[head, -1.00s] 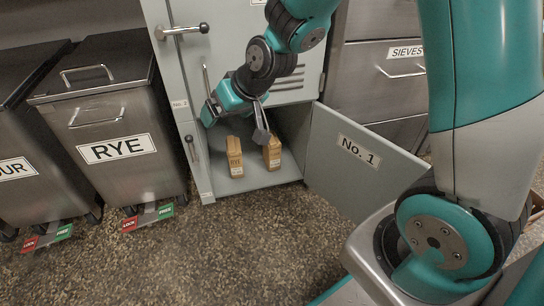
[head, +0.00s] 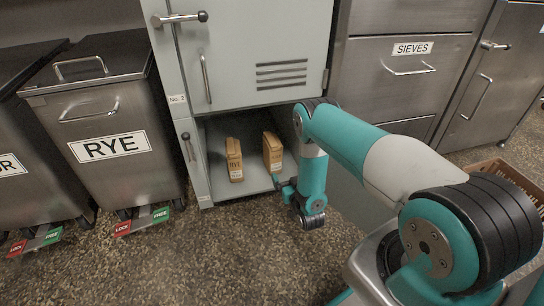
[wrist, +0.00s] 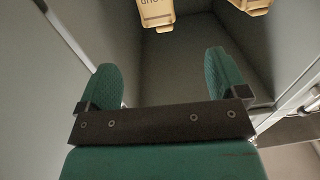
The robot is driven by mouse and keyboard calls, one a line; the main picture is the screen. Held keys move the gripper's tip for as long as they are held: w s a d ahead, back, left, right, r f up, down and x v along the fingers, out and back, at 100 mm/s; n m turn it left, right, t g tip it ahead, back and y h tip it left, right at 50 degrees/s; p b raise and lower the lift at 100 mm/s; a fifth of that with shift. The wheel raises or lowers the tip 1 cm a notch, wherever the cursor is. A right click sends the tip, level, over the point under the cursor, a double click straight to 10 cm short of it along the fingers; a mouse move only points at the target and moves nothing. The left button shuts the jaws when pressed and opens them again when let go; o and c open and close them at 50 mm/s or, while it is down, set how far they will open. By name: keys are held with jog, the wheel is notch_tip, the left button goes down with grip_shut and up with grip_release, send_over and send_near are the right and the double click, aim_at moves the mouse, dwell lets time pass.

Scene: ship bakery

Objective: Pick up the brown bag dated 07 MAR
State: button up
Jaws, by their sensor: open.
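Two brown paper bags stand upright on the floor of the open lower locker in the head view. The left bag (head: 234,160) reads RYE on its front. The right bag (head: 272,153) stands a little apart, its print too small to read. No date is legible on either. My gripper (head: 280,184) is low at the locker's mouth, in front of the right bag. In the wrist view, my gripper's fingers (wrist: 165,78) are wide apart and empty. Beyond them the lower parts of two bags, left (wrist: 155,12) and right (wrist: 252,6), show at the top edge.
The locker (head: 258,50) has a closed upper door above the opening. Its open lower door (head: 352,195) stands to the right, partly behind my arm. A RYE bin (head: 105,120) is at the left, a SIEVES drawer (head: 405,70) at the right. Speckled floor in front is clear.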

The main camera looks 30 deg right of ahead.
aim_at(277, 153)
jog(key=b+x, duration=0.2)
jog(key=x, duration=0.1)
jog(key=b+x, duration=0.2)
jog(key=x, duration=0.2)
jog(key=b+x, duration=0.1)
jog(key=x, duration=0.2)
jog(key=shift+w+d+f+b, duration=0.15)
jog(key=shift+f+b, duration=0.1)
jog(key=shift+b, duration=0.15)
jog(key=shift+w+d+r, duration=0.1)
jog(key=shift+w, duration=0.4)
jog(key=b+x, duration=0.4)
jog(key=b, duration=0.1)
jog(key=shift+w+d+f, duration=0.15)
jog(key=shift+d+f, duration=0.15)
jog(key=shift+w+r, duration=0.2)
jog(key=shift+w, duration=0.15)
jog(key=c, duration=1.4)
jog(key=shift+r, duration=0.15)
jog(key=shift+c, duration=0.6)
